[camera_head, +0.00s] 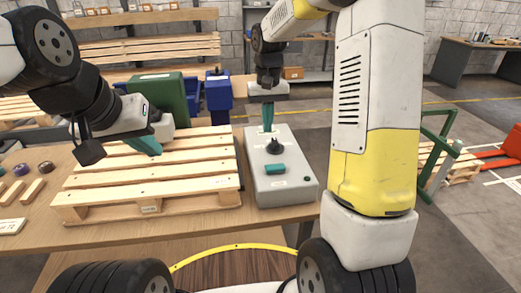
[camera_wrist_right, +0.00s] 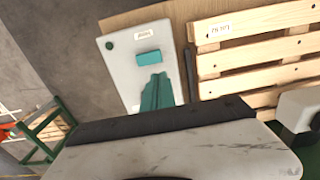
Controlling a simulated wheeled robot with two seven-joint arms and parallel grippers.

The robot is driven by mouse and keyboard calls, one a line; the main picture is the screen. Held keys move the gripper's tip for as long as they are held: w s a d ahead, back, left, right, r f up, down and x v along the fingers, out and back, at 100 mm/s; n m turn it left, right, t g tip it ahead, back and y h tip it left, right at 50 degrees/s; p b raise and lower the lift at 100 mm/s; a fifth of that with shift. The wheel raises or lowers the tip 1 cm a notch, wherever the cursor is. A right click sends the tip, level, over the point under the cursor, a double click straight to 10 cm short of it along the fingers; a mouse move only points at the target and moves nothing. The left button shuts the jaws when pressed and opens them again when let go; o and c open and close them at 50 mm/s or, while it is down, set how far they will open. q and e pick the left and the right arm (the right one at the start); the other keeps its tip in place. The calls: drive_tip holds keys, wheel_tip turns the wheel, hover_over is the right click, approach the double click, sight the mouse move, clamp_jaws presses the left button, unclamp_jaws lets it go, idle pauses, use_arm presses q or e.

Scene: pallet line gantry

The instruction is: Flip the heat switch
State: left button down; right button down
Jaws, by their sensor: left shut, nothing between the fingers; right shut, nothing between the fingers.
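A grey control box (camera_head: 256,184) lies on the table right of the pallet. On its top are a black knob-like part (camera_head: 274,147) and a teal block (camera_head: 275,169). I cannot tell which is the heat switch. My right gripper (camera_head: 268,128) points down, shut and empty, just above the black part; contact is unclear. In the right wrist view, the box (camera_wrist_right: 122,71) shows the teal block (camera_wrist_right: 149,57) just beyond the right fingertips (camera_wrist_right: 157,78); the black part is hidden. My left gripper (camera_head: 154,149) is shut and empty over the pallet's left side.
A wooden slatted pallet (camera_head: 150,184) covers much of the table (camera_head: 35,215). A green bin (camera_head: 158,95) and a blue bin (camera_head: 218,92) stand behind it. Small round parts and wood pieces (camera_head: 33,190) lie at the left.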

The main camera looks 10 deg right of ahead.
sight(266, 167)
drive_tip(key=shift+f, duration=0.1)
wheel_tip(266, 167, down, 14)
drive_tip(key=shift+r, duration=0.1)
idle(0.4)
drive_tip(key=shift+a+f, duration=0.2)
drive_tip(key=shift+f, duration=0.05)
drive_tip(key=shift+d, duration=0.15)
drive_tip(key=shift+r, duration=0.15)
drive_tip(key=shift+r, duration=0.7)
